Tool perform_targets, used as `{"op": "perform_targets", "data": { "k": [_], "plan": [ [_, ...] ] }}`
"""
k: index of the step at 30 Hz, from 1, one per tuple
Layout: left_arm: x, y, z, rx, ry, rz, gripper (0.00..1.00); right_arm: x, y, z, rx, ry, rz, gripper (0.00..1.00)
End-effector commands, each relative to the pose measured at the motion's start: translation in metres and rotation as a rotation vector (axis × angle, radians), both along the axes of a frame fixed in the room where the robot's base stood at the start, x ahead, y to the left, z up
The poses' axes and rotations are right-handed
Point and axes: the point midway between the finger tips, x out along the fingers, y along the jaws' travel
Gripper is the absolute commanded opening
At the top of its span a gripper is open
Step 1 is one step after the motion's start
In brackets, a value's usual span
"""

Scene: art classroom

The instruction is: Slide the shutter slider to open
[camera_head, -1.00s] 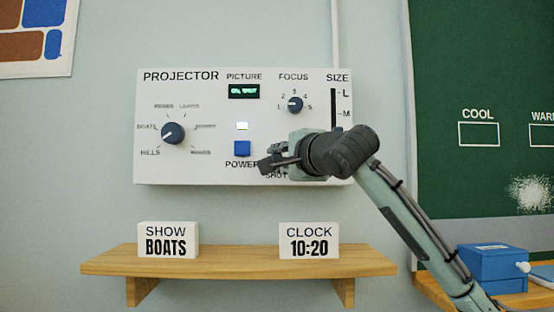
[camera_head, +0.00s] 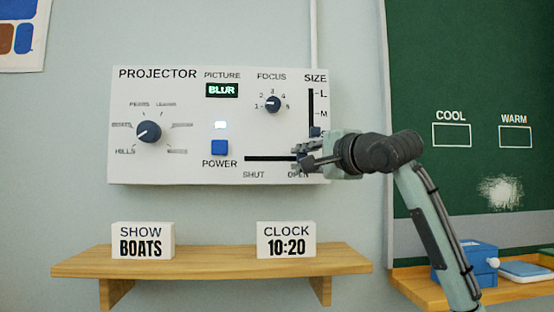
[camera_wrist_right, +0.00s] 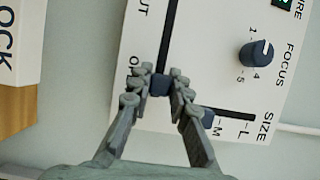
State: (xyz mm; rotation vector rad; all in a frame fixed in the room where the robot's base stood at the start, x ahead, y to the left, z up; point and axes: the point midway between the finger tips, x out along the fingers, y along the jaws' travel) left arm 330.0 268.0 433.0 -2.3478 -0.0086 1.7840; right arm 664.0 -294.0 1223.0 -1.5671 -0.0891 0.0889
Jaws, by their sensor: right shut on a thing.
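The white projector panel (camera_head: 180,75) on the wall has a horizontal dark shutter slot (camera_head: 268,158) labelled SHUT at left and OPEN at right. My right gripper (camera_head: 301,160) is at the OPEN end of this slot. In the right wrist view my right gripper (camera_wrist_right: 160,84) is shut on the dark blue shutter slider (camera_wrist_right: 159,87), which sits beside the partly hidden OPEN label. In the head view the gripper hides the slider. The picture display (camera_head: 222,90) reads BLUR. My left gripper is not in view.
The vertical SIZE slot (camera_head: 311,105) is just above my right gripper. The focus knob (camera_head: 272,104), show knob (camera_head: 149,131) and power button (camera_head: 220,147) are further left. A wooden shelf (camera_head: 215,262) with two signs is below. A chalkboard (camera_head: 460,70) is at right.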

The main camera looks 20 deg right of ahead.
Motion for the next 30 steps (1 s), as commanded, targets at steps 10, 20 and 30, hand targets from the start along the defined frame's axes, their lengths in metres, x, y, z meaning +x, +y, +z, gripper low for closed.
{"op": "perform_targets", "data": {
  "k": [10, 20, 30],
  "plan": [
    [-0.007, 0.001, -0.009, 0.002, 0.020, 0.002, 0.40, -0.001, -0.006, -0.001, -0.002, 0.003, -0.004, 0.00],
    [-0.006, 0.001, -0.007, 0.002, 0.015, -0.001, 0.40, -0.001, -0.005, -0.001, -0.001, 0.002, -0.002, 0.40],
    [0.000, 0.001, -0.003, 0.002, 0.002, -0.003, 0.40, -0.021, -0.007, 0.000, -0.002, -0.001, -0.002, 0.40]
  ]
}}
